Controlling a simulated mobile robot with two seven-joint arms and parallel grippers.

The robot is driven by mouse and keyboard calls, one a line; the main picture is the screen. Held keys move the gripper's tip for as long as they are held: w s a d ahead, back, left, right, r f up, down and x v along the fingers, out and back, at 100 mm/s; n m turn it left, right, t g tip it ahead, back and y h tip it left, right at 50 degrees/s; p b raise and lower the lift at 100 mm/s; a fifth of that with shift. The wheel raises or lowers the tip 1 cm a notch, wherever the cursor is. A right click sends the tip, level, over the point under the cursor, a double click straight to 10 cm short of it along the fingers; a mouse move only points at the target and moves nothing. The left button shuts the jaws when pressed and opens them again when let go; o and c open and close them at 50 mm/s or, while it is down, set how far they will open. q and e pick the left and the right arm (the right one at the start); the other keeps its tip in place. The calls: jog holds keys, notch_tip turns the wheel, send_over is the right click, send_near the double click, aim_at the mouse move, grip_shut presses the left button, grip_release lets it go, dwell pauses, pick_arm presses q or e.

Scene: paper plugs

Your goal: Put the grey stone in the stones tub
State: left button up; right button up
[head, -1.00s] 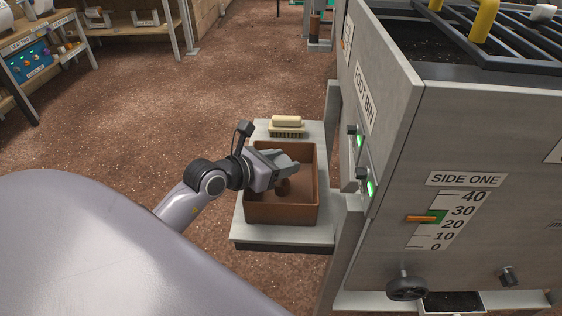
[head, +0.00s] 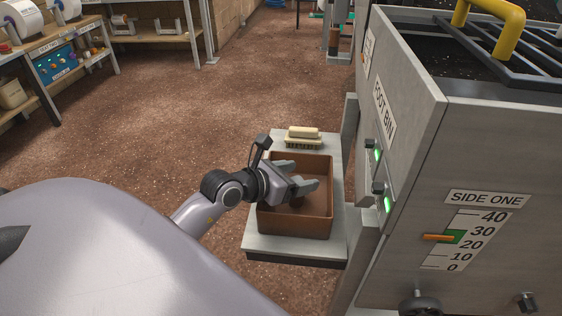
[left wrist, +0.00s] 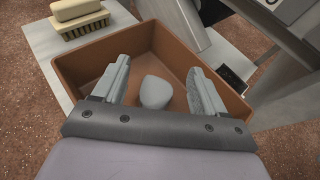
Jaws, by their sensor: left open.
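The stones tub is a brown, open rectangular tub (head: 296,222) on a pale grey shelf beside the big grey machine. It also shows in the left wrist view (left wrist: 78,68). My left gripper (head: 305,175) reaches over the tub from the left, its fingers spread apart. In the left wrist view, the grey stone (left wrist: 155,92) shows within the tub's outline, between the open fingers (left wrist: 158,68) with a gap on both sides. I cannot tell whether it rests on the tub floor. In the head view a dark patch lies on the tub floor below the fingers. My right gripper is out of view.
A wooden brush (head: 303,135) lies on the shelf (head: 290,247) behind the tub. The grey machine (head: 430,170), labelled FOOT BIN and SIDE ONE, stands close on the right. Workbenches (head: 45,95) stand at the far left; open brown floor lies between.

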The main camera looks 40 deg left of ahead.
pick_arm(q)
jog(key=shift+s+r, duration=0.2)
jog(key=shift+r, duration=0.3)
jog(key=v, duration=1.1)
jog(key=shift+s+p, duration=0.3)
jog(key=shift+p, duration=0.1)
jog(key=shift+r, duration=0.1)
